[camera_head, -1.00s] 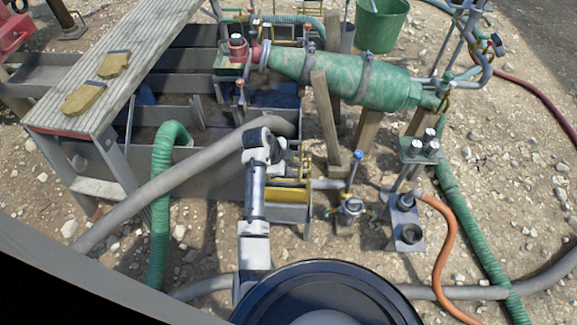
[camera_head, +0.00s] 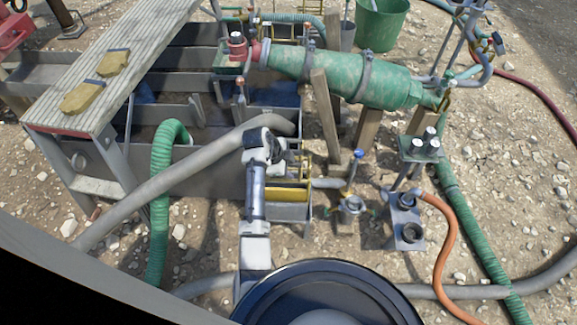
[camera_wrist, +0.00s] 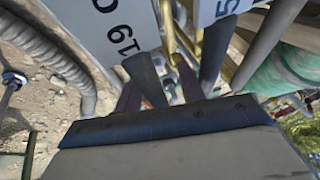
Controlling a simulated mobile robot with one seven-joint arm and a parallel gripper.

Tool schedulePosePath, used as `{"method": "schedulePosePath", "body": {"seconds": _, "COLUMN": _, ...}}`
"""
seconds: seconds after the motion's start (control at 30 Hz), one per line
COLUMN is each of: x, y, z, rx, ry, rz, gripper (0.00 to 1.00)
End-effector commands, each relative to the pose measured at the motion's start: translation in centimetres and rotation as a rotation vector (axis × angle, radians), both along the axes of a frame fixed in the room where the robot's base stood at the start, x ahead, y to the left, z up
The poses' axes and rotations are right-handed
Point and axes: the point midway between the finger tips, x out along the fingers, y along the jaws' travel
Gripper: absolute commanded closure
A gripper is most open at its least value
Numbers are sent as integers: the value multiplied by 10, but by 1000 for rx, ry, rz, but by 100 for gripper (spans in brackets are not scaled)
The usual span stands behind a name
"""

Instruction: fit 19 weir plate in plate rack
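A pale grey plate marked 19 (camera_wrist: 110,35) fills the upper left of the wrist view, beside my left finger. I cannot tell whether they touch. Another pale plate with a 5 (camera_wrist: 218,10) shows at the top, right of centre. Yellow rack bars (camera_wrist: 170,28) run between the two plates. My gripper (camera_wrist: 178,68) has its dark fingers apart, with a gap between them and no plate visible in that gap. In the head view my gripper (camera_head: 282,157) is above the yellow-edged plate rack (camera_head: 291,194) at the tank's near right corner. My wrist partly hides the plates there.
A grey hose (camera_head: 185,180) crosses just left of my arm. The green cylinder (camera_head: 350,75) on wooden posts (camera_head: 325,115) stands behind and right. A valve (camera_head: 352,204) and an orange hose (camera_head: 450,230) are to the right.

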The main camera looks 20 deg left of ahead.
Motion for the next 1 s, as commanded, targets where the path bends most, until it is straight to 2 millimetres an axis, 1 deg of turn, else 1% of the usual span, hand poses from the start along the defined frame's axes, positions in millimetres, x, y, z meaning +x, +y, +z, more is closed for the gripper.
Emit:
{"method": "schedulePosePath", "body": {"seconds": 0.1, "x": -1, "y": 0, "z": 0, "rx": 0, "ry": 1, "rz": 1, "gripper": 61}}
{"method": "schedulePosePath", "body": {"seconds": 0.23, "x": -4, "y": 4, "z": 12, "rx": 0, "ry": -1, "rz": 0, "gripper": 61}}
{"method": "schedulePosePath", "body": {"seconds": 0.37, "x": -12, "y": 12, "z": 35, "rx": 3, "ry": -3, "rz": 1, "gripper": 61}}
{"method": "schedulePosePath", "body": {"seconds": 0.6, "x": -31, "y": 29, "z": 85, "rx": 3, "ry": -3, "rz": 2, "gripper": 61}}
{"method": "schedulePosePath", "body": {"seconds": 0.7, "x": -37, "y": 34, "z": 101, "rx": 3, "ry": -3, "rz": 0, "gripper": 61}}
{"method": "schedulePosePath", "body": {"seconds": 0.83, "x": -42, "y": 39, "z": 116, "rx": 1, "ry": -1, "rz": 0, "gripper": 61}}
{"method": "schedulePosePath", "body": {"seconds": 1.0, "x": -46, "y": 42, "z": 123, "rx": 0, "ry": 0, "rz": 0, "gripper": 61}}
